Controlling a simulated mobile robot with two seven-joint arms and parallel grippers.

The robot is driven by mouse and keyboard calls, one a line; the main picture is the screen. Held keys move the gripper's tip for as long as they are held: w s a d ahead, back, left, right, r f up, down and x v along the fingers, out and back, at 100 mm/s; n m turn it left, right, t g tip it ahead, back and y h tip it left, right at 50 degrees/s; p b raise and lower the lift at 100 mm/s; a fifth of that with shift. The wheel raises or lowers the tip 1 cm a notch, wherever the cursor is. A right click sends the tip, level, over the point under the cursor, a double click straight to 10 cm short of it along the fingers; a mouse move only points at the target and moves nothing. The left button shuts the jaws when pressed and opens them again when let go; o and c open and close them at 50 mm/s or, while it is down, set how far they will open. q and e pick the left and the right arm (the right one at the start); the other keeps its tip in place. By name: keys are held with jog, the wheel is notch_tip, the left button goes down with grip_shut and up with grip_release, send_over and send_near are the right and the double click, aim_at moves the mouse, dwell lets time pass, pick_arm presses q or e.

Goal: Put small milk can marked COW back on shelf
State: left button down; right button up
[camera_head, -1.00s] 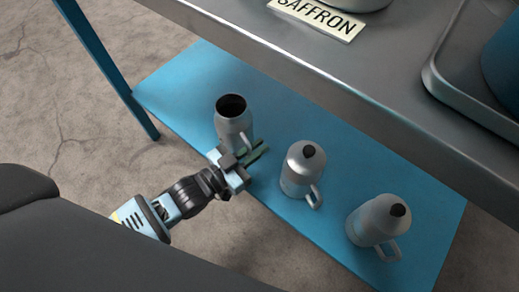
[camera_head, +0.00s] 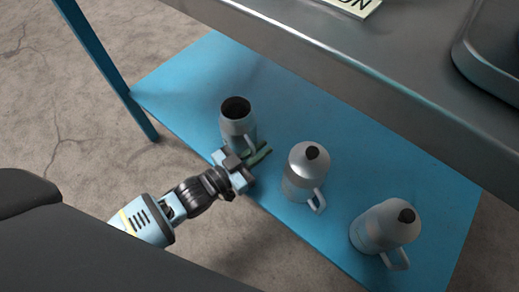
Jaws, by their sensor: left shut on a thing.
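Three small metal milk cans are over the blue shelf (camera_head: 310,120). The open-topped can (camera_head: 237,121) at the left has a dark mouth and a handle on its right side. My left gripper (camera_head: 254,158) is at this can's lower right and is shut on it, seemingly at the handle. The can looks upright, at or just above the shelf; I cannot tell if it touches. A middle can (camera_head: 303,178) and a right can (camera_head: 380,228) have domed tops with dark knobs and handles. No COW mark is readable on any can. My right gripper is not in view.
A grey metal counter (camera_head: 330,50) overhangs the shelf's far side. A partly cut-off label (camera_head: 358,6) and a tray (camera_head: 490,60) are on it. A blue post (camera_head: 110,75) stands at the shelf's left end. The shelf's left part is bare.

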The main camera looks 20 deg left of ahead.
pick_arm(q)
jog(key=shift+f, duration=0.15)
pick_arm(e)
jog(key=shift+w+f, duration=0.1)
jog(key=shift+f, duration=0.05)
pick_arm(q)
jog(key=c, duration=1.5)
grip_release()
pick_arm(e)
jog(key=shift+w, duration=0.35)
